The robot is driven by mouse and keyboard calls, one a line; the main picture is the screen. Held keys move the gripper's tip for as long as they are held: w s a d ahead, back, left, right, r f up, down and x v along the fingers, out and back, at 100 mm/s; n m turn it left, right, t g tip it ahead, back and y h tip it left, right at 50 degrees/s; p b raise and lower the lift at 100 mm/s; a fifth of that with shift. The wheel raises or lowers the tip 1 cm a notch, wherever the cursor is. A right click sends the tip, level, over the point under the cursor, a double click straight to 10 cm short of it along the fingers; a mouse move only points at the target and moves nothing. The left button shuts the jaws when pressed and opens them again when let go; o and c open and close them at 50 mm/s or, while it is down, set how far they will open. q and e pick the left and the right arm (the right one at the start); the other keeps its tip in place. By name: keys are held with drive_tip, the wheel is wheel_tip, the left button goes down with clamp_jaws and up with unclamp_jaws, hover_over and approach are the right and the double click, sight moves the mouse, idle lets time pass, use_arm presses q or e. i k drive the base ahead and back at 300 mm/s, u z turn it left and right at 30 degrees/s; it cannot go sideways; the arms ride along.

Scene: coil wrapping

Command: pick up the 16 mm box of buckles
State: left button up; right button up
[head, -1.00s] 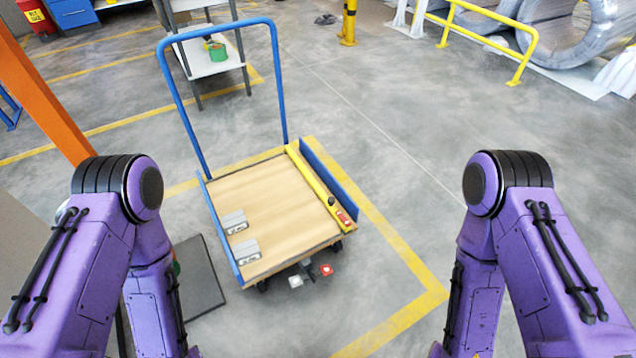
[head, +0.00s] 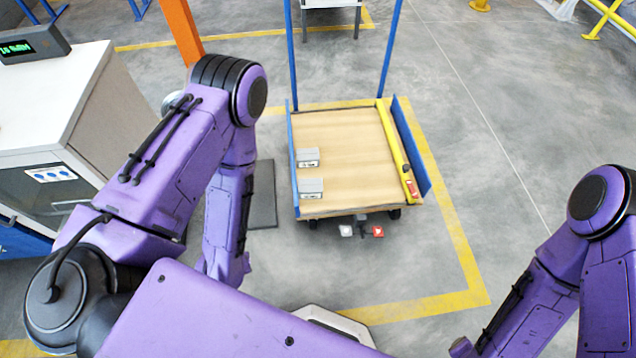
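Two small grey boxes with printed labels lie on the left side of the trolley's wooden deck (head: 350,150). The farther box (head: 308,157) and the nearer box (head: 311,188) look alike, and the labels are too small to read, so I cannot tell which is the 16 mm box of buckles. Both stand apart from my arms. My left arm hangs left of the trolley and my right arm is at the lower right edge. Neither gripper can be seen.
The trolley has a blue handle at the back and a yellow bar (head: 394,140) along its right side. A dark mat (head: 262,195) lies left of it. A white cabinet (head: 60,90) with a display (head: 30,45) stands at the left. Floor to the right is clear.

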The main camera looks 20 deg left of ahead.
sight(308, 188)
drive_tip(key=u, duration=0.4)
drive_tip(key=i, duration=0.85)
drive_tip(key=u, duration=0.2)
